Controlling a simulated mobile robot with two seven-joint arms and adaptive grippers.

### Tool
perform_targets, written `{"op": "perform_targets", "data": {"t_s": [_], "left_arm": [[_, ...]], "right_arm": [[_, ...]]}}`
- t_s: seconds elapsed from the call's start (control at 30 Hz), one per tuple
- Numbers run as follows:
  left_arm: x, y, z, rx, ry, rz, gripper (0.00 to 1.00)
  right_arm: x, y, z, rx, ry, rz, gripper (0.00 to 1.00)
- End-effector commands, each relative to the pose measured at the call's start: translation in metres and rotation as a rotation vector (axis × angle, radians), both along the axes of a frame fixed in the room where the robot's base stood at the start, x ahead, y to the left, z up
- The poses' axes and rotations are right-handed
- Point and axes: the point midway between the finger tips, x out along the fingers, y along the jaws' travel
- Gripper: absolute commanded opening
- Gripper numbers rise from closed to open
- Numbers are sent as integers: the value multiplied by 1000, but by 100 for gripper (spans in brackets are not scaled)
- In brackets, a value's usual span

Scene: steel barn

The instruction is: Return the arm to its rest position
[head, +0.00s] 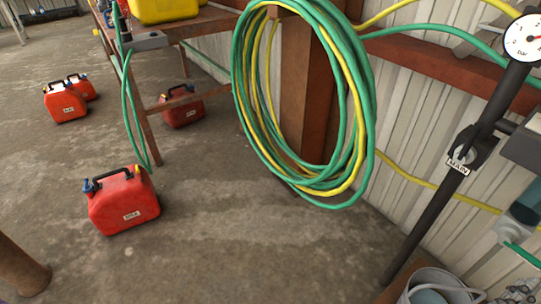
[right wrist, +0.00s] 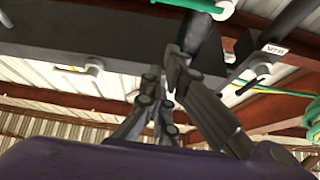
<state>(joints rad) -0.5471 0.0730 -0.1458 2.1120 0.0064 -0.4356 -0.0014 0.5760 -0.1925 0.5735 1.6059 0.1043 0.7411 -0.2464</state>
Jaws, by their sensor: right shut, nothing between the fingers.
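In the right wrist view my right gripper (right wrist: 168,75) is shut and empty. Its dark grey fingers point up toward a dark pipe and a wide dark grey bar, with the roof behind. I cannot tell whether the tips touch the bar or are only in front of it. In the head view only small grey metal parts show at the bottom right corner, and I cannot tell whether they are the gripper. My left gripper is in neither view.
A coiled green and yellow hose (head: 362,150) hangs on a wooden post. A black pipe (head: 425,225) with a gauge (head: 527,38) and a valve stands at right, above a bucket (head: 430,296). Red cans, one nearby (head: 125,205), stand on the floor. The middle floor is clear.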

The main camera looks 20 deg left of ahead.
Motion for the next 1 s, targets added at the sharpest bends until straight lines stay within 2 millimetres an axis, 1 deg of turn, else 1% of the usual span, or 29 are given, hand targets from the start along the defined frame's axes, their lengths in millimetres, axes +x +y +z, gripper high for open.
{"op": "perform_targets", "data": {"t_s": [0.1, 0.2, 0.63, 0.77, 0.87, 0.97, 1.0], "left_arm": [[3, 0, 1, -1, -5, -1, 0], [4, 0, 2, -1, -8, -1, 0], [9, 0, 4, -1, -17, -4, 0], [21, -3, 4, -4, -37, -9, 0], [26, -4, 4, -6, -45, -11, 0], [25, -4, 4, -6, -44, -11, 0], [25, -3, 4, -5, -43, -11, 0]], "right_arm": [[-8, 5, -6, 1, 1, 0, 0], [-11, 7, -8, 0, 0, 0, 0], [-11, 8, -8, 0, 0, 0, 0], [-11, 8, -8, 0, 0, 0, 0], [-8, 7, -13, 18, 16, 12, 0], [3, 8, -23, 62, 68, 44, 0], [10, 12, -25, 83, 91, 69, 0]]}}
